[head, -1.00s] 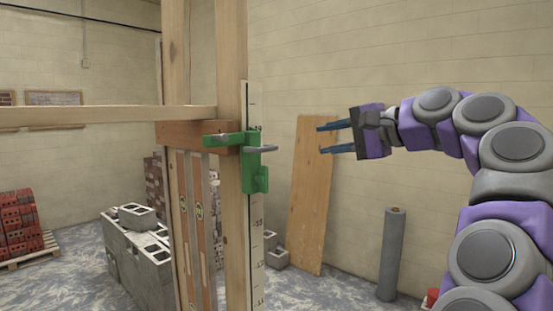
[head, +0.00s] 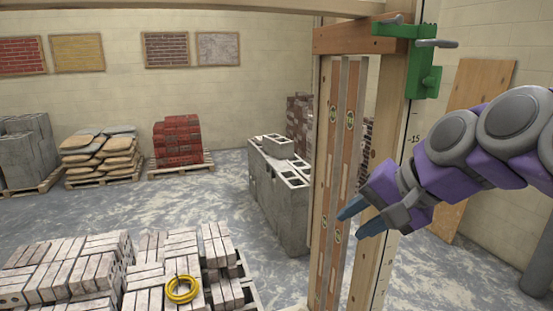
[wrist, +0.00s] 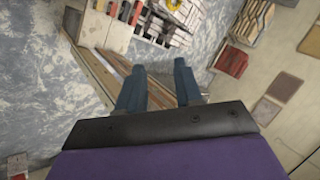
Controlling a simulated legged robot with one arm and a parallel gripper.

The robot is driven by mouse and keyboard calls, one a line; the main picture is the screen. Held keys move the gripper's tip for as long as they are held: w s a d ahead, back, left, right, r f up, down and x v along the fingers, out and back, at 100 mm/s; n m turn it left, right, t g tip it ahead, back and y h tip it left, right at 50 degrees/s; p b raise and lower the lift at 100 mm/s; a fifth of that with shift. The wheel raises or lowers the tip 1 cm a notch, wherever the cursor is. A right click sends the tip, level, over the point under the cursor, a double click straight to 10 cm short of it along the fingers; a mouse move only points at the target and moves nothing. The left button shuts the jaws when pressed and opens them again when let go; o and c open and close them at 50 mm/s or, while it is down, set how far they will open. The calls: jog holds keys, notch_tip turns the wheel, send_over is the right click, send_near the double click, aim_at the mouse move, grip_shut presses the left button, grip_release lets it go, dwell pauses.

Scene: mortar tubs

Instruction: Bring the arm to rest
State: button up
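My gripper (head: 350,219) is at the right of the head view, in front of the wooden post and the spirit levels. Its two blue fingers point left and slightly down. In the wrist view the fingers (wrist: 159,82) stand apart with a gap between them and nothing held. My purple and grey arm comes in from the right edge, bent.
A wooden post (head: 396,95) with a green clamp (head: 421,77) stands close to my gripper. Two spirit levels (head: 337,150) lean by it. A grey block wall (head: 265,185), brick stacks (head: 60,270) and a yellow coil (head: 182,289) stand left. Speckled floor (head: 190,205) between them is clear.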

jog(key=s+f+n+g+h+b, duration=0.2)
jog(key=s+f, duration=0.6)
jog(key=f, duration=0.5)
jog(key=s+f+n+g+h+b, duration=0.1)
jog(key=s+f+g+h+b, duration=0.1)
jog(key=s+f+b, duration=0.3)
jog(key=s+f+n+g+h+b, duration=0.1)
jog(key=s+f+n+g+b, duration=0.1)
jog(key=s+f, duration=1)
notch_tip(320, 180, down, 10)
jog(key=shift+s+d+f+n+g+h+b, duration=0.1)
jog(key=shift+s+d+n+g+h+b, duration=0.2)
jog(key=shift+g+b, duration=0.55)
jog(key=shift+o, duration=0.4)
jog(key=shift+a, duration=0.1)
